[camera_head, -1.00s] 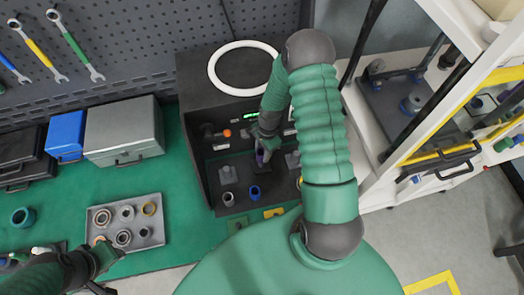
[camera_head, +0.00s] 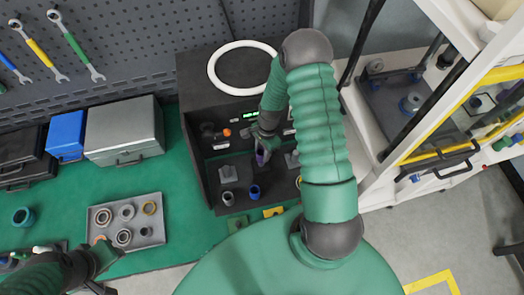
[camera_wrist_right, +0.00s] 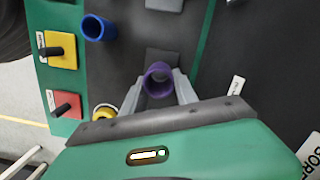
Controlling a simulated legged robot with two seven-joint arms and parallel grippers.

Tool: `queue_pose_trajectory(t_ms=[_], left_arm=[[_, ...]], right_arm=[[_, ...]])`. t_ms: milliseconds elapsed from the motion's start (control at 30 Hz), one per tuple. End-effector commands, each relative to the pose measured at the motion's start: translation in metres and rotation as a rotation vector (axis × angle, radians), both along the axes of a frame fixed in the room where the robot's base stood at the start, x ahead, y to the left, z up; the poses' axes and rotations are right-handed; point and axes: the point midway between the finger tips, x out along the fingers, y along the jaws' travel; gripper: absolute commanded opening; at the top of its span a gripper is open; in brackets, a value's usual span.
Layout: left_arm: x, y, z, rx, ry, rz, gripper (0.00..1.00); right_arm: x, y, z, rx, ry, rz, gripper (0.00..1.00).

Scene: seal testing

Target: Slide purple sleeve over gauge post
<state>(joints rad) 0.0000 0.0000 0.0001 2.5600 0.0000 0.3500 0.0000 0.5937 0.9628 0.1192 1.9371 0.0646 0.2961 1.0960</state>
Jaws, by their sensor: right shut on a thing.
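The purple sleeve (camera_wrist_right: 157,80) is a short open ring held between the fingers of my right gripper (camera_wrist_right: 160,92), which are shut on it. In the head view the sleeve (camera_head: 261,157) shows as a small purple patch below my right gripper (camera_head: 263,146), inside the dark test box. A dark grey plate (camera_wrist_right: 162,56) lies just beyond the sleeve in the wrist view. I cannot make out the gauge post, nor whether the sleeve is around it. My left gripper (camera_head: 104,276) is at the lower left, near the tray; its fingers are unclear.
A blue ring (camera_head: 254,192) and a pale ring (camera_head: 228,199) stand in the box (camera_head: 205,165). Yellow and red switch blocks (camera_wrist_right: 61,50) line its front edge. A tray (camera_head: 150,203) of metal rings is at left. The green mat (camera_head: 60,190) has free room.

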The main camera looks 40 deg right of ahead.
Motion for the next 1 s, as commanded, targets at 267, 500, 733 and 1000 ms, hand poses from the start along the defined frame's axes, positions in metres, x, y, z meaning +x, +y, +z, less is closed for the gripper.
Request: queue_pose_trajectory(t_ms=[267,500,733,1000], left_arm=[[0.0,0.0,0.0,0.0,0.0,0.0,0.36],[0.0,0.0,-0.004,0.0,0.0,0.0,0.36],[0.0,0.0,-0.01,0.0,0.0,0.0,0.36],[0.0,0.0,-0.014,0.0,0.0,0.0,0.36]], right_arm=[[0.0,0.0,0.0,0.0,-0.001,0.0,0.0],[0.0,0.0,-0.005,0.0,0.0,0.0,0.0],[0.0,0.0,-0.014,0.0,0.0,-0.001,0.0],[0.0,0.0,-0.019,0.0,0.0,-0.001,0.0]])
